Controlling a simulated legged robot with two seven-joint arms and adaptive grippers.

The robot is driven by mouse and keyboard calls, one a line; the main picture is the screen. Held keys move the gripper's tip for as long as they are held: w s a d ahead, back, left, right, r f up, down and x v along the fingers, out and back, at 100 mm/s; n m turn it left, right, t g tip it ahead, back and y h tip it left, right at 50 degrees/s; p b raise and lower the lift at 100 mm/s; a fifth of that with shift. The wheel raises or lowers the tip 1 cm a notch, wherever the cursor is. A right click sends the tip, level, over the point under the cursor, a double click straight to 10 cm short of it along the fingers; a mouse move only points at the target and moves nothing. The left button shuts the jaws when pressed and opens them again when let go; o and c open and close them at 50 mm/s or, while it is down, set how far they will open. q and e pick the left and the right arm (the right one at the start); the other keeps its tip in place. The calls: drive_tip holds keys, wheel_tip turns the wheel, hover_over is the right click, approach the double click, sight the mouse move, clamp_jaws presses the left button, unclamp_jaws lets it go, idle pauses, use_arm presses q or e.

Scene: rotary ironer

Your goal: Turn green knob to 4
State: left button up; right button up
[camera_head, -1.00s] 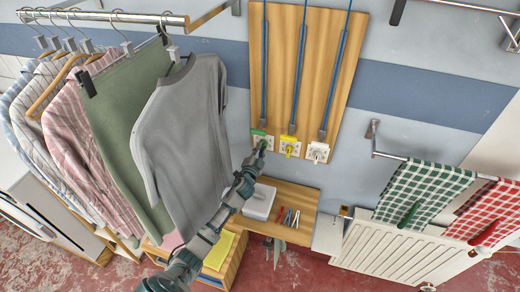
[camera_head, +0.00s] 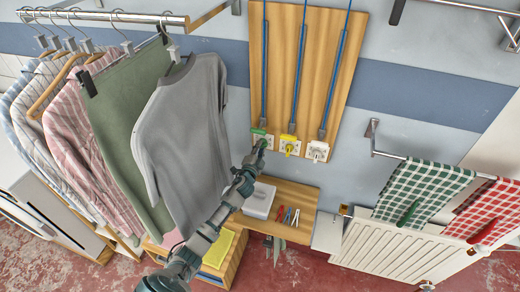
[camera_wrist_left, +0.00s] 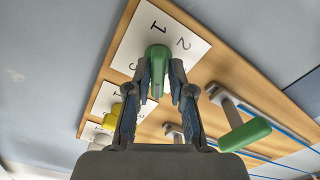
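The green knob (camera_wrist_left: 157,60) sits on a white dial plate (camera_wrist_left: 186,52) with printed numbers; I can read 1, 2 and 3 around it, and any other numbers are hidden. My left gripper (camera_wrist_left: 159,72) has one finger on each side of the knob, and both appear to press on it. In the head view the left gripper (camera_head: 261,144) reaches the plate from below and covers most of the knob. A green lever handle (camera_wrist_left: 245,135) stands out to the right of the knob in the wrist view. My right gripper is not in view.
A yellow knob (camera_head: 288,148) and a white knob (camera_head: 317,153) sit to the right on the same wooden board (camera_head: 284,70). A grey shirt (camera_head: 185,130) hangs close to the left of my arm. A wooden shelf (camera_head: 300,195) with tools is below.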

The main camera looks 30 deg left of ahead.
use_arm(q)
drive_tip(key=shift+o, duration=0.5)
drive_tip(key=shift+r, duration=0.25)
drive_tip(key=shift+w+f, duration=0.3)
drive_tip(key=shift+f, duration=0.05)
drive_tip(key=v, duration=1.2)
drive_tip(key=shift+a+f, duration=0.1)
drive_tip(key=shift+f, duration=0.1)
